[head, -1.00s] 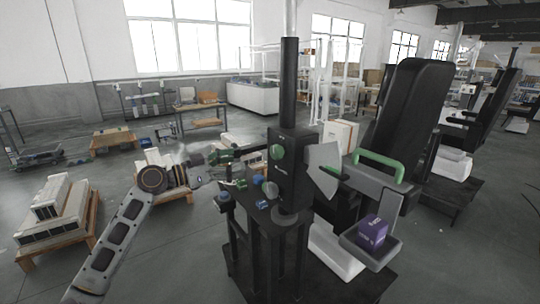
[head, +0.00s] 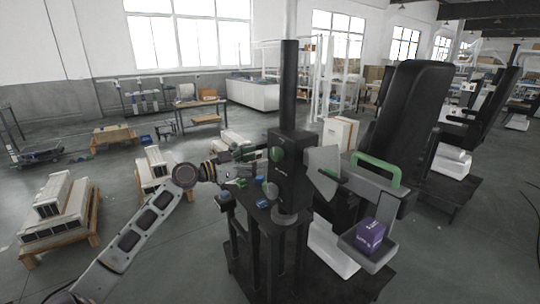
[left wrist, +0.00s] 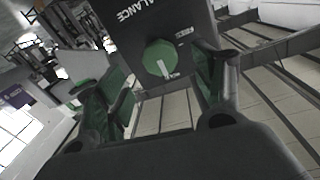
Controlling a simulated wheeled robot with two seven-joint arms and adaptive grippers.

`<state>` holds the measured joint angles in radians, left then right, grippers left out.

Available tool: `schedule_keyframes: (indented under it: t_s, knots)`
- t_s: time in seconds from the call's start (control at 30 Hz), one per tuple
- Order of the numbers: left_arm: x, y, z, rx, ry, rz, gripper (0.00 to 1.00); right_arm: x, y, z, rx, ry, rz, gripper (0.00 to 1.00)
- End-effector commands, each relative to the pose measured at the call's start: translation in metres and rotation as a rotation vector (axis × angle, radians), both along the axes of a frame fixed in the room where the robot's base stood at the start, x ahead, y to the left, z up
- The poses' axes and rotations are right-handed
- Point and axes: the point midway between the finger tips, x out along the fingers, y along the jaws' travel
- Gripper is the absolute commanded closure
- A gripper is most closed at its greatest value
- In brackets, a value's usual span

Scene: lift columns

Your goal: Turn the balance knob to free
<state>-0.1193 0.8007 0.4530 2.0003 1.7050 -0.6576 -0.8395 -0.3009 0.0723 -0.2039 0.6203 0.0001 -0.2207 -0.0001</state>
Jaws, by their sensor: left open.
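The green balance knob (head: 276,154) is on the left face of the black box on the column. In the left wrist view the round knob (left wrist: 160,58) sits below the word BALANCE, between my fingers. Its white pointer line is toward a small label at the lower edge; I cannot read the labels clearly. My left gripper (head: 251,166) is open beside the knob. In the left wrist view its green-padded fingers (left wrist: 165,82) are spread on both sides, and I see no contact. My right gripper is not in view.
A grey tray (head: 388,257) with a purple box (head: 370,235) is on the column's right, below a green handle (head: 378,168). A black table (head: 262,222) with small blue parts stands under the gripper. Pallets with pale blocks (head: 58,208) lie at left.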

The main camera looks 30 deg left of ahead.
Motion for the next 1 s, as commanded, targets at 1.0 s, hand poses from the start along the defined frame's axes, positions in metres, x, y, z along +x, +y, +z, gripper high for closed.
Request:
schedule_keyframes:
  t_s: [1.0]
  knots:
    - [0.051,-0.026,0.0,0.0,0.0,0.001,0.32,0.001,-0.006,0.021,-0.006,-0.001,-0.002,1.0]
